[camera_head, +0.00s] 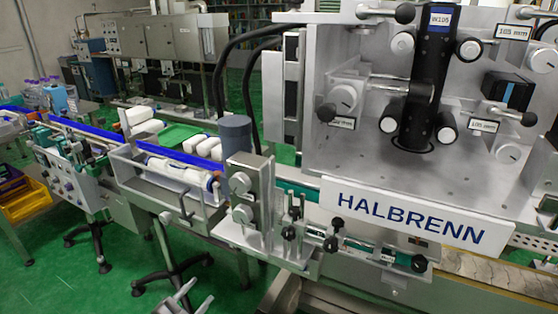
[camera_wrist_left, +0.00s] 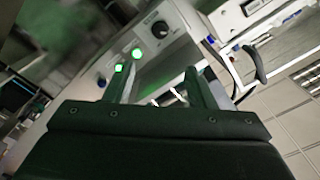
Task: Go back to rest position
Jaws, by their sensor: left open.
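My left gripper (camera_head: 196,291) shows at the bottom edge of the head view, low in front of the machine and over the green floor. Its two fingers are apart with nothing seen between them. In the left wrist view the fingers of the left gripper (camera_wrist_left: 158,82) stand apart, with a control panel (camera_wrist_left: 148,35) behind them. The sleeve applicator (camera_head: 410,212), marked HALBRENN, fills the right of the head view, and the gripper appears clear of it. My right gripper is not in view.
A conveyor trough (camera_head: 165,185) with white bottles runs left from the machine. Black stand legs (camera_head: 170,268) rise near my left gripper. A yellow crate (camera_head: 25,200) sits at the far left. Green floor (camera_head: 75,285) is open at the lower left.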

